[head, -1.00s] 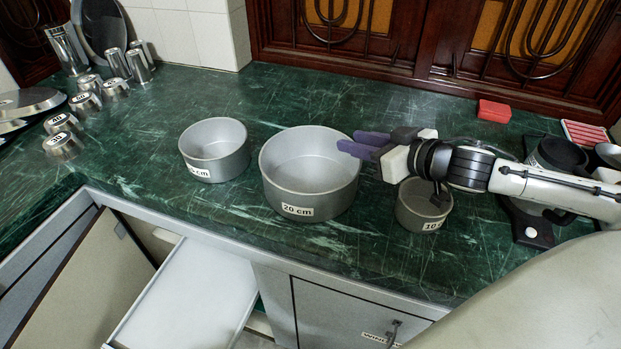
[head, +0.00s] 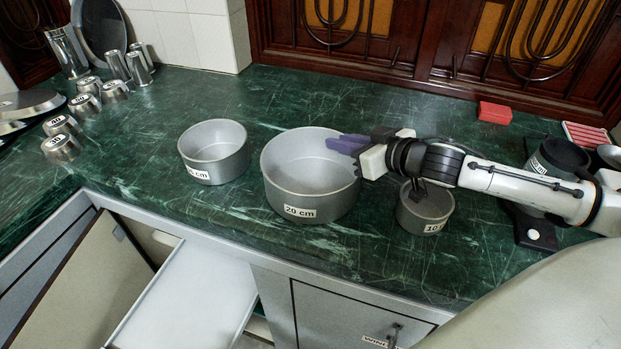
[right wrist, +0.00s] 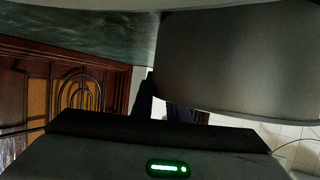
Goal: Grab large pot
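The large pot (head: 312,195) is a round grey metal pot labelled "20 cm", upright on the green counter. My right gripper (head: 342,145) reaches in from the right, its purple fingers over the pot's right rim. In the right wrist view the grey pot wall (right wrist: 245,60) fills the upper right, with the dark fingers (right wrist: 165,105) at its edge and a narrow light gap between them. The gripper looks open; I cannot tell whether a finger touches the pot. My left gripper is not in view.
A "10 cm" pot (head: 426,208) stands under my right arm. A mid-sized pot (head: 214,148) stands left of the large one. Labelled metal cups (head: 62,145) are at the far left. A red block (head: 494,112) lies at the back right. A white drawer (head: 182,300) is open below the counter.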

